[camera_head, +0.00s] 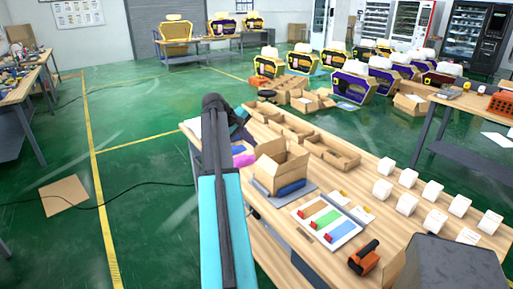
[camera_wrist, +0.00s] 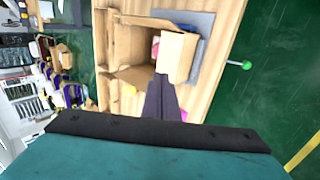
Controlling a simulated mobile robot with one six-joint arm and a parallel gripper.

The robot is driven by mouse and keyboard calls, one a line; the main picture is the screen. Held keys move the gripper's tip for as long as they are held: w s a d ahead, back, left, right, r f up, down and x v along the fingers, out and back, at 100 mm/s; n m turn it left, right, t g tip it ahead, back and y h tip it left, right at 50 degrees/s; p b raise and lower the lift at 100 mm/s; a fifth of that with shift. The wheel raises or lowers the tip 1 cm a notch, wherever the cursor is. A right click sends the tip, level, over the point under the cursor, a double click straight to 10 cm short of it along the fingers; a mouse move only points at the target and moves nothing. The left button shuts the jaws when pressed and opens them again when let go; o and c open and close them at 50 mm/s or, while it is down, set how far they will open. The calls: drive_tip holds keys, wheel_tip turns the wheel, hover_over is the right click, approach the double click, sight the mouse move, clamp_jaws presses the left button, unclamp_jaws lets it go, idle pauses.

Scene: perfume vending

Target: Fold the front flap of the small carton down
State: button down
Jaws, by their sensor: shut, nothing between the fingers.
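The small carton (camera_head: 282,172) is a brown cardboard box standing upright on a grey mat (camera_head: 262,188) on the wooden table. Its top is open, with flaps raised or spread around the opening. In the wrist view the carton (camera_wrist: 148,48) shows a pink item inside. A broad flap (camera_wrist: 178,57) stands on the right side of the opening. My gripper (camera_wrist: 162,84) is shut and empty, its dark fingers reaching to the opening's lower edge beside this flap. I cannot tell whether they touch it. In the head view the fingertips are not clearly visible.
A blue item (camera_head: 291,188) lies beside the carton on the mat. A white tray with coloured strips (camera_head: 326,222), an orange tool (camera_head: 364,260) and several white boxes (camera_head: 407,204) stand to the right. Empty cardboard trays (camera_head: 332,153) lie behind. A magenta item (camera_head: 243,160) lies left.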

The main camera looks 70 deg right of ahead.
sight(268, 165)
drive_tip(key=shift+p+x, duration=2.05)
drive_tip(key=shift+x, duration=4.7)
